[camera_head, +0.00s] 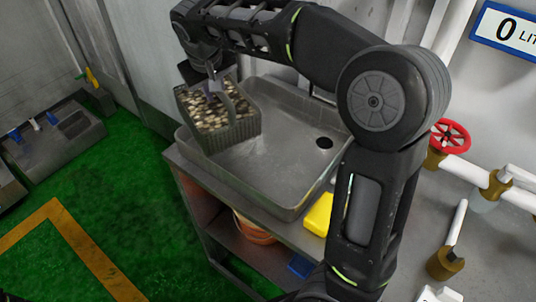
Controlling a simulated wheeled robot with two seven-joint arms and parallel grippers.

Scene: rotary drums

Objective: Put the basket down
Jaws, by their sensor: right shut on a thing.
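The basket (238,133) is a grey-brown rectangular container with a handle, filled with pale and dark small pieces. It is at the left part of the metal sink tray (290,187), over or on its left rim; I cannot tell whether its base touches the tray. My right gripper (214,88) is above the basket, shut on its handle. My right arm crosses the upper and right part of the view. My left gripper is not in view.
The tray sits on a metal table with a lower shelf holding an orange bucket (254,228). A yellow object (319,214) lies right of the tray. A red valve wheel (450,135) and pipes are at right. Green floor lies left, with a grey basin (52,147) beyond.

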